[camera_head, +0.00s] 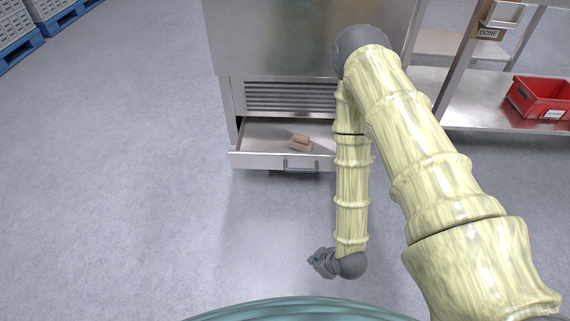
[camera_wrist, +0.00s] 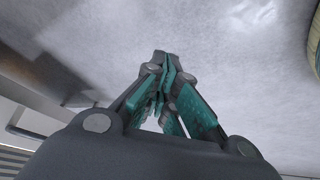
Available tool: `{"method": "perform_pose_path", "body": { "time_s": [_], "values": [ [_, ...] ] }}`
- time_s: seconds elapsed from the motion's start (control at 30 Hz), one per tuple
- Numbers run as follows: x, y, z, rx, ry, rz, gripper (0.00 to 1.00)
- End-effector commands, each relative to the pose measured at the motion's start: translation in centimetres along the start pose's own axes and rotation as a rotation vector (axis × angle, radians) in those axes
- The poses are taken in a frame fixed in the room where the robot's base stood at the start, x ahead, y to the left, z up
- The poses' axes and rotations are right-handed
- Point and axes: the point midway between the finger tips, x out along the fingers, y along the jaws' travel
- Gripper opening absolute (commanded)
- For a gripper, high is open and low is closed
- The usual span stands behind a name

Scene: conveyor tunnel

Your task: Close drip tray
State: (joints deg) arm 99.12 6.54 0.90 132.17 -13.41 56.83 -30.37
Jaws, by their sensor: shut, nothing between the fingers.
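The drip tray (camera_head: 250,160) is a shallow metal drawer at the bottom of the steel machine, and it is pulled out. It has a bar handle (camera_head: 301,164) on its front and a small brown block-like item (camera_head: 299,142) inside. My arm hides the tray's right end. My gripper (camera_head: 314,259) is low over the floor, in front of the tray and apart from it. In the wrist view my gripper's teal-padded fingers (camera_wrist: 166,75) meet at the tips with nothing between them. Part of a metal front with a handle (camera_wrist: 20,125) shows at the left edge there.
The steel machine (camera_head: 270,40) has a louvred vent (camera_head: 290,97) above the tray. Crates on blue pallets (camera_head: 62,18) stand at far left. The grey floor (camera_head: 120,200) left of the tray is clear.

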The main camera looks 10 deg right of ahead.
Motion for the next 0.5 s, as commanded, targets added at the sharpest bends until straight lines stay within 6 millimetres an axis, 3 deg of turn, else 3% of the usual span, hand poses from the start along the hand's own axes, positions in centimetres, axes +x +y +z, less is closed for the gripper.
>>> {"method": "perform_pose_path", "body": {
  "time_s": [0.2,0.5],
  "values": [
    [3.1,4.1,-7.8,-0.425,0.319,0.117,0.0],
    [2.7,9.6,-16.8,-0.963,0.676,0.474,0.0]
  ]
}}
